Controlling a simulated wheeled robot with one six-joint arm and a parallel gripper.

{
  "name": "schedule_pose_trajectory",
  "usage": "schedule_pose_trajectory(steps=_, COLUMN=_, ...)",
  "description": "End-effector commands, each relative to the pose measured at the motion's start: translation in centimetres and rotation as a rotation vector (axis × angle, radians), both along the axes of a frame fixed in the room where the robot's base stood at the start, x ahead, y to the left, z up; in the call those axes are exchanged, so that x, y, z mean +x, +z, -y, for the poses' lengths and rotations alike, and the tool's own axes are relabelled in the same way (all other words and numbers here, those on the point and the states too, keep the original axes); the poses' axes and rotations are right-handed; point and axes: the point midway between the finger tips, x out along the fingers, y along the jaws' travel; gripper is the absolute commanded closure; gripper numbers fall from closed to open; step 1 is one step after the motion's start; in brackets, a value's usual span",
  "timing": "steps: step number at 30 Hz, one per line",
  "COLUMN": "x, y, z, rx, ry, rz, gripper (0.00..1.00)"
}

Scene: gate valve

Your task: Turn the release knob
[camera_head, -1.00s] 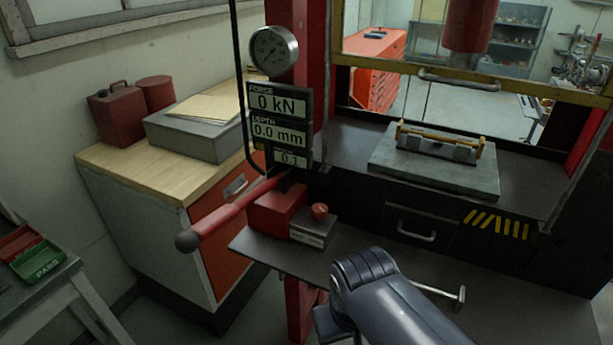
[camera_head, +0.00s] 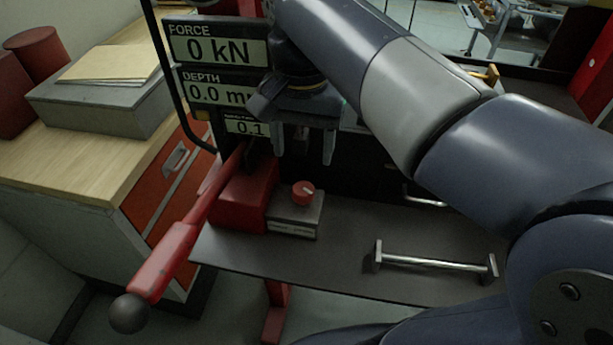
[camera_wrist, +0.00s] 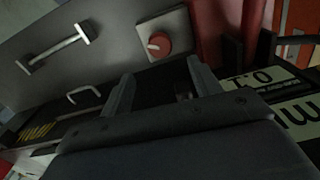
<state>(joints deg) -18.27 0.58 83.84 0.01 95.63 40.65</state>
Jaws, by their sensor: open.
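The release knob (camera_head: 303,192) is a small round red knob with a pale mark on its top. It sits on a grey block (camera_head: 295,215) with a label on its front, on the dark shelf. In the wrist view the knob (camera_wrist: 158,44) shows beyond the fingertips, on its grey square block (camera_wrist: 172,22). My gripper (camera_head: 304,160) points down, above and slightly behind the knob in the head view. Its two fingers are apart with nothing between them. In the wrist view my gripper (camera_wrist: 160,75) is open and does not touch the knob.
A red pump body (camera_head: 246,196) with a long red lever (camera_head: 180,240) stands left of the knob. A metal bar handle (camera_head: 432,262) is at the right on the shelf (camera_head: 350,235). Display panels (camera_head: 215,70) stand close behind my gripper. A wooden-topped cabinet (camera_head: 90,160) is left.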

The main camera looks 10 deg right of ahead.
Motion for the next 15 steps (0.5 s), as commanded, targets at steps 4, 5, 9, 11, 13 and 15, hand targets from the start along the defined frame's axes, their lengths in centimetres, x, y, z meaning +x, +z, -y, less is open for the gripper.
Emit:
schedule_pose_trajectory(steps=4, x=-0.1, y=-3.0, z=0.1, rx=-0.002, ry=0.000, rz=-0.004, gripper=0.41)
schedule_pose_trajectory(steps=5, x=-0.1, y=-3.6, z=0.1, rx=-0.002, ry=0.000, rz=-0.004, gripper=0.41)
schedule_pose_trajectory(steps=9, x=-0.1, y=-6.1, z=0.1, rx=-0.001, ry=0.000, rz=-0.003, gripper=0.41)
schedule_pose_trajectory(steps=11, x=-0.1, y=-7.1, z=0.1, rx=-0.001, ry=0.000, rz=-0.003, gripper=0.41)
schedule_pose_trajectory(steps=13, x=-0.1, y=-7.9, z=0.1, rx=-0.001, ry=0.001, rz=-0.003, gripper=0.41)
schedule_pose_trajectory(steps=15, x=0.0, y=-8.6, z=0.0, rx=-0.001, ry=0.001, rz=-0.001, gripper=0.41)
